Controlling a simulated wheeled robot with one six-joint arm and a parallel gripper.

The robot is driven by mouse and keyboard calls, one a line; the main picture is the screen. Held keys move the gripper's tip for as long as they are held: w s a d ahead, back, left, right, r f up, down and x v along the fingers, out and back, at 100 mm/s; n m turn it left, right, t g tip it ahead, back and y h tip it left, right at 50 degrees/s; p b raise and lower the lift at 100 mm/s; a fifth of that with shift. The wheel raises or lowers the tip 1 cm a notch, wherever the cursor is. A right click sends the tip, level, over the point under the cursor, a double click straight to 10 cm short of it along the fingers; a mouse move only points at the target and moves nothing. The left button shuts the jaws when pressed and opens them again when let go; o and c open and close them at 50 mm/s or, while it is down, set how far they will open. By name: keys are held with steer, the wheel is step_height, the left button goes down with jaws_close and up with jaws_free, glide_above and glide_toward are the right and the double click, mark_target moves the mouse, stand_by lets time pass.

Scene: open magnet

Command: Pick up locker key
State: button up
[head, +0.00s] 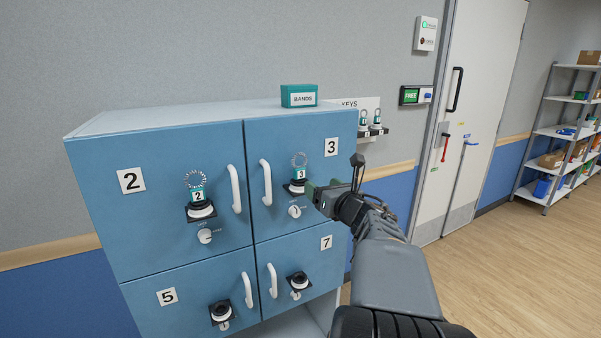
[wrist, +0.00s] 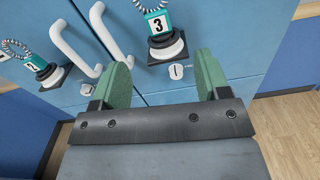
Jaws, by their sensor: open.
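A locker key with a teal tag marked 3 (head: 300,174) and a coiled ring stands on a black holder on the door of locker 3. It also shows at the top of the wrist view (wrist: 157,22). A similar key tagged 2 (head: 198,196) stands on the door of locker 2, and at the left of the wrist view (wrist: 36,64). My gripper (head: 313,190) is open, with green fingers. It is close to the right of key 3 in the head view. In the wrist view the space between its fingertips (wrist: 162,64) is empty, with key 3 beyond them.
White handles (head: 267,182) stick out from the blue locker doors. Lockers 5 and 7 have empty-looking black holders (head: 299,281). A teal BANDS box (head: 299,96) sits on top. A KEYS board (head: 362,105) with two tagged keys hangs behind. Open floor lies right.

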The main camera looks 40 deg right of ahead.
mark_target(301, 172)
steer(key=shift+n+y, duration=0.3)
steer(key=shift+n, duration=0.5)
steer(key=w, duration=0.2)
steer(key=w+p, duration=0.1)
steer(key=w, duration=0.2)
steer(key=w+d+p, duration=0.1)
steer(key=w, duration=0.2)
steer(key=shift+w+d+p, duration=0.15)
steer(key=shift+w+p, duration=1.15)
steer(key=shift+w, duration=1.4)
steer(key=shift+c, duration=0.4)
steer(key=c, duration=0.9)
steer(key=shift+r, duration=0.1)
steer(key=shift+c, duration=0.2)
